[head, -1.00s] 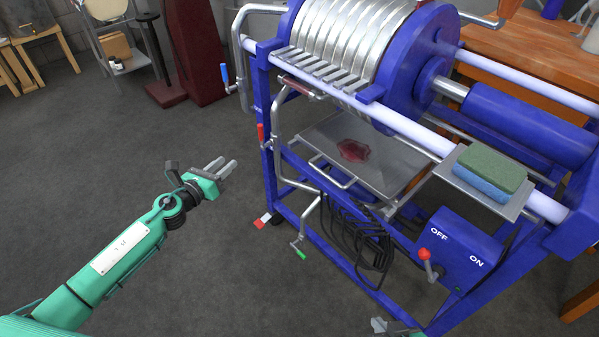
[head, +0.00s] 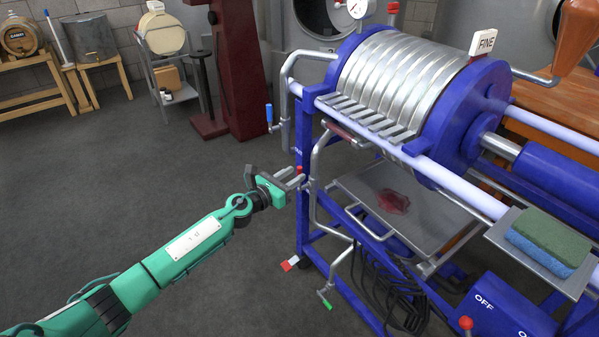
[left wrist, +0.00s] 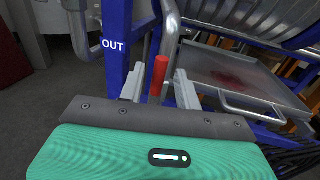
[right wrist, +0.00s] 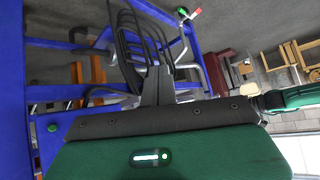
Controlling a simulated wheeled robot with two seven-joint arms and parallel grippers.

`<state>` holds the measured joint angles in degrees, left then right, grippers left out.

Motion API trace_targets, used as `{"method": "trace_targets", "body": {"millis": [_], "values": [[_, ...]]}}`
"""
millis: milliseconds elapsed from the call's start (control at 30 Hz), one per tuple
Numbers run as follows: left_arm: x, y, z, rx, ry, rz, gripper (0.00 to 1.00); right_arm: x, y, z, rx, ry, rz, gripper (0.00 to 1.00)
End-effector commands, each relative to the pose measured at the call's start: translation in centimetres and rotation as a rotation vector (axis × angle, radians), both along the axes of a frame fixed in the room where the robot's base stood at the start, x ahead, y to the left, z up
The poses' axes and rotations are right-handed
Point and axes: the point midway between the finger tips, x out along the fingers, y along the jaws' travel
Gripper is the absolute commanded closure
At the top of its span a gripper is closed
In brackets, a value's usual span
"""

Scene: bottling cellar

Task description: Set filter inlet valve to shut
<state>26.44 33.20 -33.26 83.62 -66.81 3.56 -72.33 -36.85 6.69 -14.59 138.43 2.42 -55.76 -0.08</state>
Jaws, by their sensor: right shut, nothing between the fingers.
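The blue-framed filter (head: 470,100) stands at the right in the head view. Its valve handles show red, blue (head: 269,113) and green (head: 327,305); I cannot tell which is the inlet one. My left gripper (head: 298,180) is at the red handle (head: 299,169) by the left post. In the left wrist view, the red handle (left wrist: 158,76) stands upright between the open fingers of my left gripper (left wrist: 160,84). The post beside it (left wrist: 116,60) reads "OUT". In the right wrist view, my right gripper (right wrist: 157,85) is shut and empty near the frame.
A drip tray (head: 430,222) with a red stain lies under the filter plates. Black hoses (head: 395,295) hang below it. A sponge (head: 548,240) rests on a side plate. A barrel (head: 20,37) and a cart (head: 165,55) stand at the back. The floor at left is clear.

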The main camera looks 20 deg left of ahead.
Motion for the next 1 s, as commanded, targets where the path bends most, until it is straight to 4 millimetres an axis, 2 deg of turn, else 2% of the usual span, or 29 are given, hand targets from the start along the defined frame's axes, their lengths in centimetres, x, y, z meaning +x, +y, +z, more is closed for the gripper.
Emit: {"method": "trace_targets", "body": {"millis": [200,600,800,1000], "values": [[2.4,-1.2,0.0,-0.001,0.0,0.0,0.66,0.4,0.6,0.1,0.021,-0.04,0.003,1.0],[3.0,-1.5,0.0,0.0,0.001,-0.001,0.66,0.3,1.0,-0.1,0.028,-0.052,0.014,1.0],[2.9,-1.5,0.0,0.0,0.001,-0.001,1.0,0.3,0.9,-0.1,0.026,-0.05,0.012,1.0],[2.9,-1.5,0.0,-0.001,0.002,-0.001,1.0,0.3,0.8,-0.1,0.024,-0.049,0.011,1.0]]}}
